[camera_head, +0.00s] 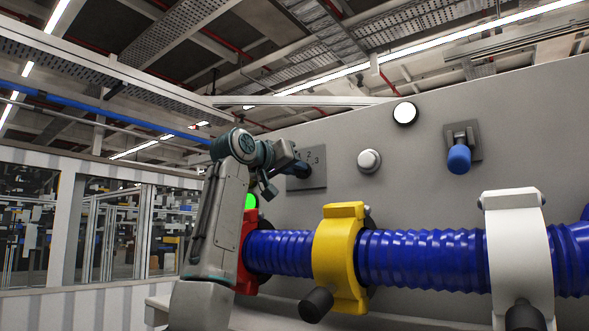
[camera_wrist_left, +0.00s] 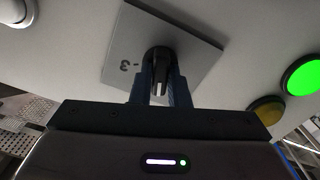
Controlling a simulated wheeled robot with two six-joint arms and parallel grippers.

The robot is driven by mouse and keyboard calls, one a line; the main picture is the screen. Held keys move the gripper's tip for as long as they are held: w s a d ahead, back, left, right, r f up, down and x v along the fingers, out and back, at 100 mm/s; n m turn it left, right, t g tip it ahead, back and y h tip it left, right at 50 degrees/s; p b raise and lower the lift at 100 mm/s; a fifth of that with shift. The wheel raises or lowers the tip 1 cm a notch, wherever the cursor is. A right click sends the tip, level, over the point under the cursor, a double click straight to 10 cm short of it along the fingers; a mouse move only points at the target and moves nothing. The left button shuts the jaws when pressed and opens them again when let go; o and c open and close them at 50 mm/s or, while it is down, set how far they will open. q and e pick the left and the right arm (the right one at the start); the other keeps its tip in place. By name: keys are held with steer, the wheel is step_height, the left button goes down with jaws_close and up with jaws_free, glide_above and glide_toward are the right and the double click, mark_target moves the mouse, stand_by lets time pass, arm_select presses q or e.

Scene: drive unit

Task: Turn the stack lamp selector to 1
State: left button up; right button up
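The stack lamp selector is a grey square plate (camera_head: 318,166) on the panel, with the digits 2 and 3 showing. Its black knob (camera_wrist_left: 161,72) stands out from the plate in the left wrist view and has a pale mark at its near end. The digit 3 shows left of it; the 1 is hidden, and I cannot tell which digit the knob points to. My left gripper (camera_head: 292,171) is at the plate. In the left wrist view its two fingers (camera_wrist_left: 161,88) lie close on both sides of the knob and appear shut on it. My right gripper is out of view.
A lit green lamp (camera_wrist_left: 303,76) and a dim yellow lamp (camera_wrist_left: 267,109) are near the plate. A thick blue corrugated hose (camera_head: 420,260) runs below, through a yellow clamp (camera_head: 338,255) and a white clamp (camera_head: 519,250). A blue-handled switch (camera_head: 459,158) and round buttons are to the right.

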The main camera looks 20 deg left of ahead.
arm_select(q)
steer(key=o, duration=0.3)
steer(key=shift+f, duration=0.2)
steer(key=shift+o, duration=0.5)
steer(key=shift+s+r, duration=0.1)
steer(key=shift+r, duration=0.05)
steer(key=shift+a, duration=0.1)
steer(key=b+v, duration=0.6)
steer(key=v, duration=0.4)
steer(key=shift+s+b, duration=0.3)
steer(key=shift+s, duration=0.05)
steer(key=shift+a, duration=0.1)
